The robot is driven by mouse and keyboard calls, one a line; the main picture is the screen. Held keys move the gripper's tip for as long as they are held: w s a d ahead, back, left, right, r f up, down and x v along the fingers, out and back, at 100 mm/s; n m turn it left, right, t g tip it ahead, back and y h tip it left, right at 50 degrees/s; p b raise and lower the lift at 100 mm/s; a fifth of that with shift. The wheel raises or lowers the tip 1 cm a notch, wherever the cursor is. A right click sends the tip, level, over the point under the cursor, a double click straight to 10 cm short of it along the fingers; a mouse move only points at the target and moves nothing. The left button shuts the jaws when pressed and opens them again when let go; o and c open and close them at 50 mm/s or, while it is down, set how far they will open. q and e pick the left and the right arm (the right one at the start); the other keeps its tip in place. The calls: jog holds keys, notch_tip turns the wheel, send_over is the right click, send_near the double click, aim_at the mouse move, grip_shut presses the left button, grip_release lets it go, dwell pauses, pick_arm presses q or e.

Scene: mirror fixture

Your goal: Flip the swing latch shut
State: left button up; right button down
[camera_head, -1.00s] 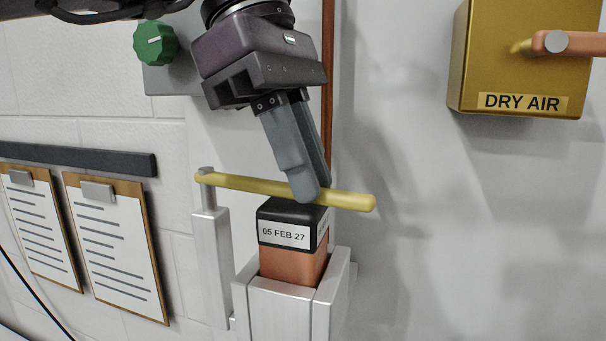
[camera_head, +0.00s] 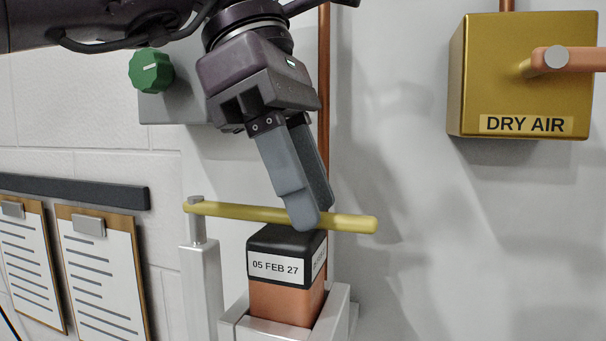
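The swing latch (camera_head: 240,211) is a yellow bar. Its left end sits on a pin atop a silver post (camera_head: 203,290), and its free end points right, nearly level. It passes just above and behind a copper block with a black cap (camera_head: 285,240) labelled "05 FEB 27". The block stands in a silver holder (camera_head: 270,333). My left gripper (camera_head: 318,212) reaches down from above at the bar's middle. One finger is in front of the bar and the other behind it. I cannot tell whether they clamp it. My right gripper is not in view.
A gold "DRY AIR" box (camera_head: 520,85) with a copper-coloured handle (camera_head: 575,60) is on the wall at upper right. A green knob (camera_head: 151,70) is at upper left, behind my arm. Two clipboards (camera_head: 100,275) hang at lower left. The wall right of the latch is clear.

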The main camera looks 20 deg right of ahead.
aim_at(271, 207)
pick_arm(q)
jog(key=shift+v, duration=3.9)
